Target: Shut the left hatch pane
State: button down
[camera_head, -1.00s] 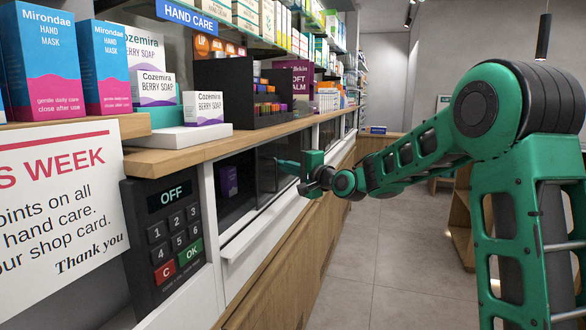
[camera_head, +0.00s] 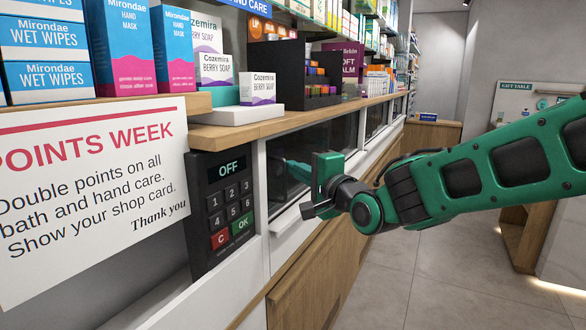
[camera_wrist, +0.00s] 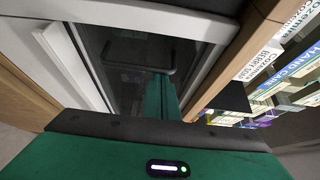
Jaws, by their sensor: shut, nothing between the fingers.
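The left hatch pane (camera_head: 292,150) is a dark glass pane in the white-framed hatch in the counter front, right of the keypad. It covers the left part of the opening, and a green reflection shows in it. My gripper (camera_head: 312,208) is shut and empty, close in front of the pane near its right part. In the wrist view the pane (camera_wrist: 110,55) fills the upper middle, with a thin dark bar shape across it near my green finger. I cannot tell whether my fingers touch the pane, or whether its edge meets the frame.
A black keypad (camera_head: 226,205) showing OFF is left of the hatch, beside a sign (camera_head: 85,195). The wooden counter top (camera_head: 235,132) above carries soap boxes (camera_head: 258,88) and a dark display stand (camera_head: 275,70). The floor (camera_head: 400,270) right of the counter is clear.

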jog(key=shift+s+a, duration=0.2)
jog(key=shift+s, duration=0.1)
